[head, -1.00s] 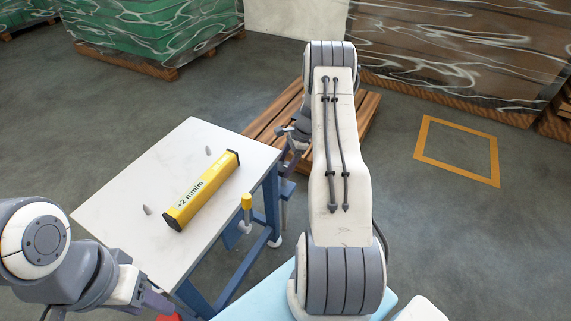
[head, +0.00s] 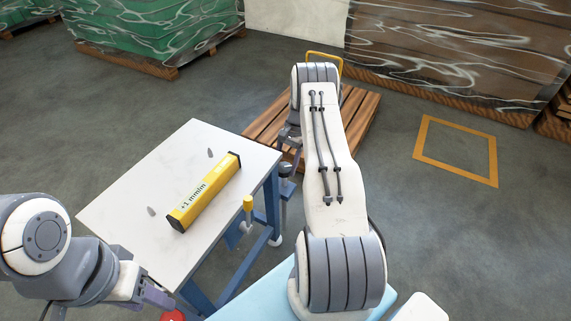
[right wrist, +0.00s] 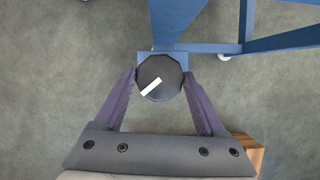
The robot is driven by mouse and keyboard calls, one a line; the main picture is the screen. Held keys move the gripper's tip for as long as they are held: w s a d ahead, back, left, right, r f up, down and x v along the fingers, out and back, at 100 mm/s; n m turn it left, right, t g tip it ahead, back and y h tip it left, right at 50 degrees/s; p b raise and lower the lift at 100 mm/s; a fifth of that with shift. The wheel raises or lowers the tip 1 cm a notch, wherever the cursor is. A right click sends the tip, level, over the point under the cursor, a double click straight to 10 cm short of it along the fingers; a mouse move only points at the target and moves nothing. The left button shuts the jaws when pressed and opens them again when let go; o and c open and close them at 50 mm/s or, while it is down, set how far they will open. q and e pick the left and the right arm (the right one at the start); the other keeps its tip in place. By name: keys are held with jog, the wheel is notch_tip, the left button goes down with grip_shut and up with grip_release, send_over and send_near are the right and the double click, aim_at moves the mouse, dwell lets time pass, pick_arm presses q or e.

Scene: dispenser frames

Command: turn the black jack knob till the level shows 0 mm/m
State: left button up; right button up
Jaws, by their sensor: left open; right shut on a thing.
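The yellow level (head: 205,190) lies on the white table top (head: 135,190) and its label reads +1 mm/m. The black jack knob (right wrist: 168,70) shows in the right wrist view, many-sided, with a white mark slanting up to the right. My right gripper (right wrist: 160,79) is shut on the knob, one finger on each side. My left gripper (head: 157,298) is open and empty near the table's front left edge.
Blue table legs (head: 228,285) are below. A wooden pallet (head: 360,110) lies behind my right arm. A red object (head: 172,316) shows partly at the bottom. The floor at right is clear around a yellow square outline (head: 428,118).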

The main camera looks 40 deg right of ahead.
jog(key=n+g, duration=0.1)
jog(key=n, duration=0.2)
jog(key=n+g+h, duration=0.1)
jog(key=n, duration=0.2)
jog(key=shift+w+a+n+h, duration=0.1)
jog(key=shift+w+n+h, duration=0.1)
jog(key=shift+n+h, duration=0.1)
jog(key=n+h, duration=0.1)
jog(key=n, duration=0.4)
jog(key=shift+a+g+h+p, duration=0.1)
jog(key=shift+g+h+p, duration=0.2)
jog(key=shift+g+h, duration=0.1)
jog(key=shift+n, duration=0.3)
jog(key=o, duration=1.3)
jog(key=p+v, duration=0.1)
jog(key=v, duration=0.9)
jog(key=shift+w+r+p, duration=0.15)
jog(key=shift+r+p, duration=0.05)
jog(key=shift+p, duration=0.2)
